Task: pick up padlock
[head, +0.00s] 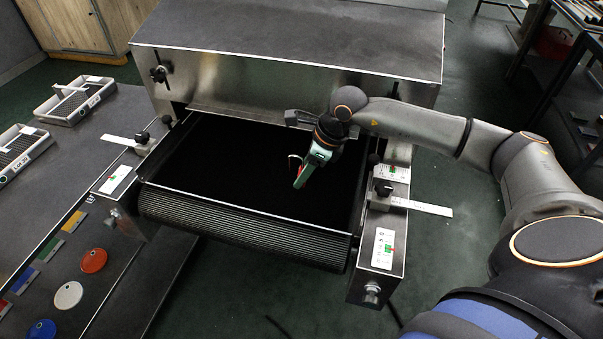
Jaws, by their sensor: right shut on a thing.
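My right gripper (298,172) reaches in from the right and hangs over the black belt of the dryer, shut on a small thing. A small red thing with a pale curved edge (292,160) shows at the left side of its fingers. I take it for the padlock, but it is too small and too covered by the gripper to make out fully. I cannot tell whether it touches the belt. My left gripper is not in view.
The black belt (225,165) runs under a steel hood (300,40). Slide rails with knobs flank it, including a right side box (383,245). A left table holds wire trays (75,100), coloured tags and round discs (93,260). Much of the belt is clear.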

